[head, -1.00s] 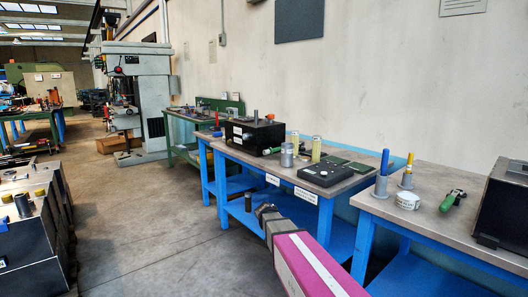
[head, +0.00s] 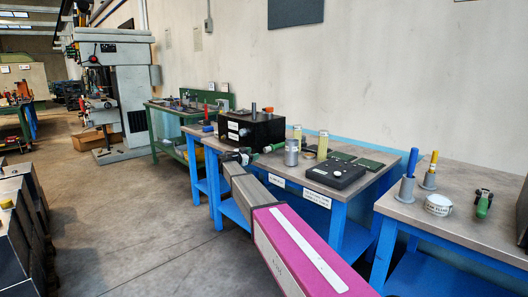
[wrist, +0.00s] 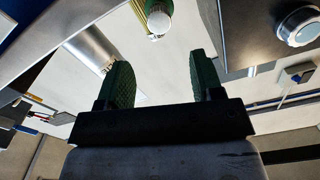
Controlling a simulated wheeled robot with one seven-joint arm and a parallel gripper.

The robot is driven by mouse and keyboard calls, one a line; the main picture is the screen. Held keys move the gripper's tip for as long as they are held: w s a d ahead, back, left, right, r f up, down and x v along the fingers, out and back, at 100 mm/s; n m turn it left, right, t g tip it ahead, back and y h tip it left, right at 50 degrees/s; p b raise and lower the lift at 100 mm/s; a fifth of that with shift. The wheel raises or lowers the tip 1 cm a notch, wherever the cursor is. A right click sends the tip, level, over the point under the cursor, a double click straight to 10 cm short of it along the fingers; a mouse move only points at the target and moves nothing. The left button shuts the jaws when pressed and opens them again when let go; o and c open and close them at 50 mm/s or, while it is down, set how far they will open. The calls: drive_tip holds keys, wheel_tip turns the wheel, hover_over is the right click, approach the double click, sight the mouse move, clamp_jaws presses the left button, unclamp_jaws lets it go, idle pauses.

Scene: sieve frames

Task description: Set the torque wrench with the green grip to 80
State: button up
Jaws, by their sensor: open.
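A tool with a green grip and a dark head (head: 483,204) lies on the right workbench (head: 460,233) in the head view. It looks like the torque wrench, seen nearly end-on; its scale and setting cannot be read. My gripper (head: 261,153) is far to its left, by the front edge of the middle workbench. In the wrist view my gripper (wrist: 160,82) is open, its two green-padded fingers apart with nothing held between them. The green-gripped tool is not in the wrist view.
Near my gripper on the middle bench stand a grey cylinder (head: 291,152), a yellowish cylinder (head: 323,146), a large black box (head: 252,129) and a flat black box (head: 336,173). Blue-handled (head: 412,164) and yellow-handled (head: 433,164) tools stand upright near a white round container (head: 438,205).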

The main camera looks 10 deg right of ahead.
sight(265, 150)
drive_tip(key=x, duration=0.9)
drive_tip(key=shift+d, duration=0.1)
drive_tip(key=c, duration=0.9)
